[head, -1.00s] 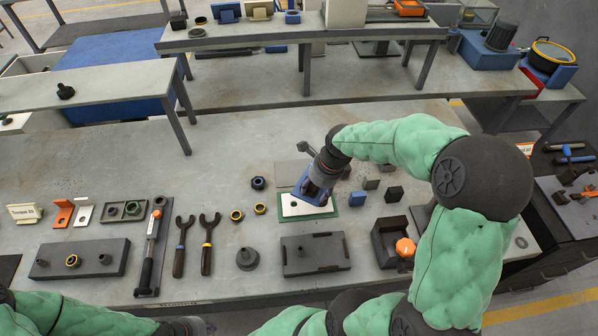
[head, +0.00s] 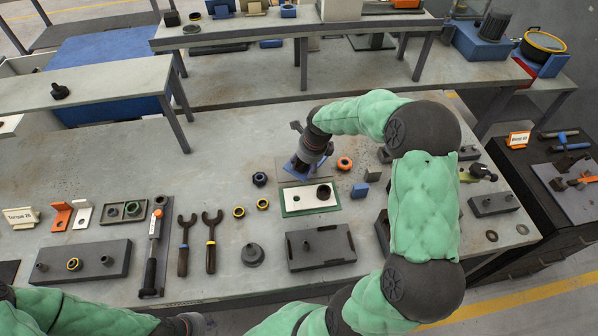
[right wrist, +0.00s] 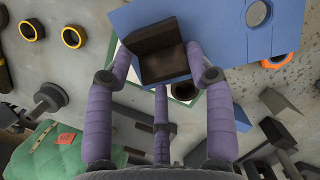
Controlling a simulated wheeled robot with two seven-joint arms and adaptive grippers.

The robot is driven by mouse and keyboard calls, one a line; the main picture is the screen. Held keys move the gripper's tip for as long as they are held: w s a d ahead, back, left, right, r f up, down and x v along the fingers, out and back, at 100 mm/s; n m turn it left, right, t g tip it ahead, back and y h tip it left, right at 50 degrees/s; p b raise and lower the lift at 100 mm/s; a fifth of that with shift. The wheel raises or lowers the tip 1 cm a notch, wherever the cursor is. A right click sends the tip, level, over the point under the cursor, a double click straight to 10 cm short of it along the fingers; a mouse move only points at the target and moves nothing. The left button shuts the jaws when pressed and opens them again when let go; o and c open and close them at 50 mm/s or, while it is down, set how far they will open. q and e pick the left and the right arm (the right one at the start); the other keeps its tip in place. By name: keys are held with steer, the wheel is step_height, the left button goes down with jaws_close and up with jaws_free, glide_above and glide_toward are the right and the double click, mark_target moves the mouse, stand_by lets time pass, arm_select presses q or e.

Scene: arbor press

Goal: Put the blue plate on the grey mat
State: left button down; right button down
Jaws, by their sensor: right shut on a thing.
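The blue plate (right wrist: 225,35) fills the upper right of the right wrist view and has a round hole near one side. A dark block (right wrist: 160,50) stands on it as a grip. My right gripper (right wrist: 161,72) is shut on this dark block. In the head view the plate is low over the grey mat (head: 283,171), just behind the white plate. The right gripper and plate hide much of the mat, and I cannot tell whether the plate touches it. My left gripper (head: 194,324) is at the bottom edge, mostly cut off.
A white plate (head: 300,200) on a green base, with a dark ring (head: 323,191), lies just in front. An orange ring (head: 344,163) and a small blue block (head: 360,190) are to the right. A dark nut (head: 259,179) and yellow rings lie to the left.

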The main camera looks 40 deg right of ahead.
steer(key=w+f, duration=0.2)
steer(key=f, duration=0.1)
steer(key=w+d+f, duration=0.1)
steer(key=w+f, duration=0.1)
steer(key=shift+w+f+b, duration=0.1)
steer(key=shift+f+b, duration=0.15)
steer(key=shift+b, duration=0.15)
steer(key=shift+f, duration=1.35)
steer(key=shift+f+b, duration=0.2)
steer(key=shift+b, duration=0.15)
steer(key=shift+c, duration=2.2)
jaws_free()
steer(key=shift+a, duration=0.1)
steer(key=shift+r, duration=0.1)
steer(key=shift+r, duration=0.25)
steer(key=p+v, duration=0.2)
steer(key=v, duration=0.9)
steer(key=shift+r, duration=0.3)
